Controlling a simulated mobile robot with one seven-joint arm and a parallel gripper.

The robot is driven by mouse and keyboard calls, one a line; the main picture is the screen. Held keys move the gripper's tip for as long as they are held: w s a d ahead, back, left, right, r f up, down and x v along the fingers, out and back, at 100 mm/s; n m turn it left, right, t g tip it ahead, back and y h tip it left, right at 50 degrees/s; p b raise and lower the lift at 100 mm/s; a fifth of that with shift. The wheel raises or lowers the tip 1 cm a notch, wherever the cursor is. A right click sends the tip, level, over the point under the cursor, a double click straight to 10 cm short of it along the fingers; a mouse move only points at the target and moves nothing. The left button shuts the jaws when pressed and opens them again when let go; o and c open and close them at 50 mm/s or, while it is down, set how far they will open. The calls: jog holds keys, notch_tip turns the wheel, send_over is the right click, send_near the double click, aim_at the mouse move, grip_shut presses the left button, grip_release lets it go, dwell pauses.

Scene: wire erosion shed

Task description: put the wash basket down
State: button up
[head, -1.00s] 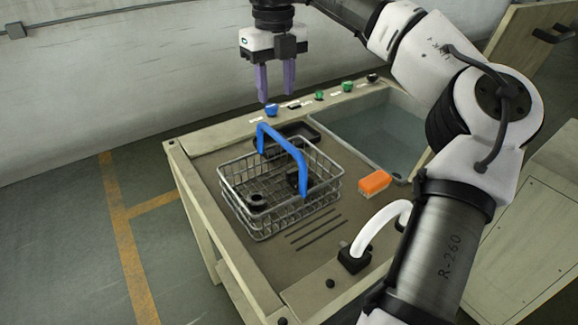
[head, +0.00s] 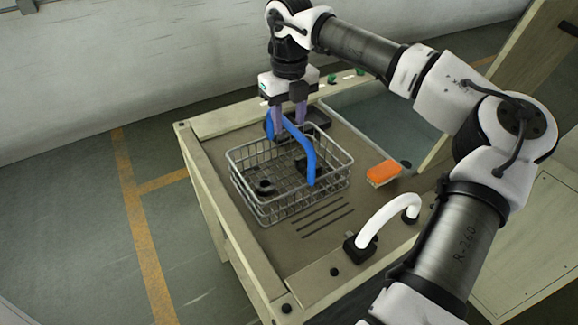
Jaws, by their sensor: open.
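The wash basket (head: 262,205) is a grey wire basket with a raised blue handle (head: 302,148). It rests upright on the brown top of the bench, with dark parts inside, among them a ring-shaped one (head: 264,187). My gripper (head: 290,128) points down at the far end of the handle, its two purple fingers apart. The fingers overlap the handle in the picture. I cannot tell whether they straddle it or touch it.
A water-filled tank (head: 375,120) lies behind and right of the basket. An orange block (head: 383,173) sits to its right. A dark tray (head: 316,115) is behind the basket.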

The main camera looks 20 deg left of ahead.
jog(key=shift+f, duration=1.4)
grip_shut()
jog(key=shift+r, duration=0.2)
